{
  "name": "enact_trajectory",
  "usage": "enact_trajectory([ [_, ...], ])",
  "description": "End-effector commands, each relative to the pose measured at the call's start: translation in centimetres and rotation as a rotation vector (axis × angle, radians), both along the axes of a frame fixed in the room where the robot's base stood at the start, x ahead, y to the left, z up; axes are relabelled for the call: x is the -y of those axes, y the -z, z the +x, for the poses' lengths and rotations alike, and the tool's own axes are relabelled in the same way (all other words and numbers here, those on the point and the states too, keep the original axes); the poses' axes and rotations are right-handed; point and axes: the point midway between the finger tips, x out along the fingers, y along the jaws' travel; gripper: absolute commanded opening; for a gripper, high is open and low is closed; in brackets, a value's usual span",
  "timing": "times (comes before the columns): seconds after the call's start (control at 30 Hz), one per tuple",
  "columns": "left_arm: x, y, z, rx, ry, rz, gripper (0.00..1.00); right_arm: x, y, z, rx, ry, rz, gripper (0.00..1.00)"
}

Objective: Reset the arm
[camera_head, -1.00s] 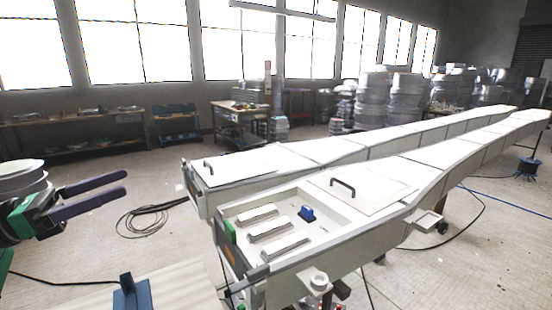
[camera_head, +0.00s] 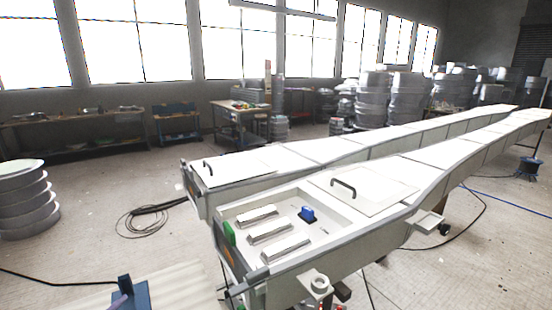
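Neither of my grippers shows in the head view now, so their state is hidden. The long white mould (camera_head: 380,212) stretches from the front middle to the far right. Its near end has an open recess with several pale bars (camera_head: 270,231) and a blue object (camera_head: 307,214) in it. A white lid with a black handle (camera_head: 344,187) lies behind the recess.
A second long mould (camera_head: 235,168) runs alongside behind. A stack of pale round items (camera_head: 25,205) stands at the left. A blue piece (camera_head: 130,292) stands on a pale board at the front. Cables (camera_head: 150,215) lie on the floor, which is open at left centre.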

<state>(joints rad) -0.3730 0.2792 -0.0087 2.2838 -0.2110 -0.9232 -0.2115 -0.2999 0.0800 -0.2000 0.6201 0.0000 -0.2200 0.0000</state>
Motion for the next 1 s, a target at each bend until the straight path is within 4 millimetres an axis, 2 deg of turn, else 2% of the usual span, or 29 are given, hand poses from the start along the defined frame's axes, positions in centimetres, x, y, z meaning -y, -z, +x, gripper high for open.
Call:
enact_trajectory([
  [0.03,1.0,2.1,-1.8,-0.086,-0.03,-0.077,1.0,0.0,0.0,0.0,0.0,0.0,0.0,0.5],
  [0.1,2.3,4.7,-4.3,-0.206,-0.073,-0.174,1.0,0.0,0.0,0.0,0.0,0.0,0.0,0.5],
  [0.2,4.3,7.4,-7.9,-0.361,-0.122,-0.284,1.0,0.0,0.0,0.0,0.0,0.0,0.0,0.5],
  [0.3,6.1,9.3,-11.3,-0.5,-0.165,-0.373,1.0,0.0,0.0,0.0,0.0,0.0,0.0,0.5],
  [0.43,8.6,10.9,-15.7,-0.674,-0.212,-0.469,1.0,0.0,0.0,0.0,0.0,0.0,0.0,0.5],
  [0.47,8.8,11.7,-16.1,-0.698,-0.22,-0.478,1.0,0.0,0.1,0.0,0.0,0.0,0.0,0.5],
  [0.5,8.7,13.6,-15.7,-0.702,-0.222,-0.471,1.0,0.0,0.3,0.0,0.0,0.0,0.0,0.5],
  [0.6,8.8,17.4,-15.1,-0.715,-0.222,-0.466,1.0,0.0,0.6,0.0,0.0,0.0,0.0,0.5],
  [0.77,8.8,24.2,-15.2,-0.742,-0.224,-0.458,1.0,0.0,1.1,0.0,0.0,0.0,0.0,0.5],
  [0.87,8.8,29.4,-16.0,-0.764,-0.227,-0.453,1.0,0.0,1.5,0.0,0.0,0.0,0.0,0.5],
  [0.97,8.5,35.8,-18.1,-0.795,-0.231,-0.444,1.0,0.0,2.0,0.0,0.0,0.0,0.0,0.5],
  [1.0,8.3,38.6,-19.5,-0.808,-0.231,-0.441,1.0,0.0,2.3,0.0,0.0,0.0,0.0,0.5],
])
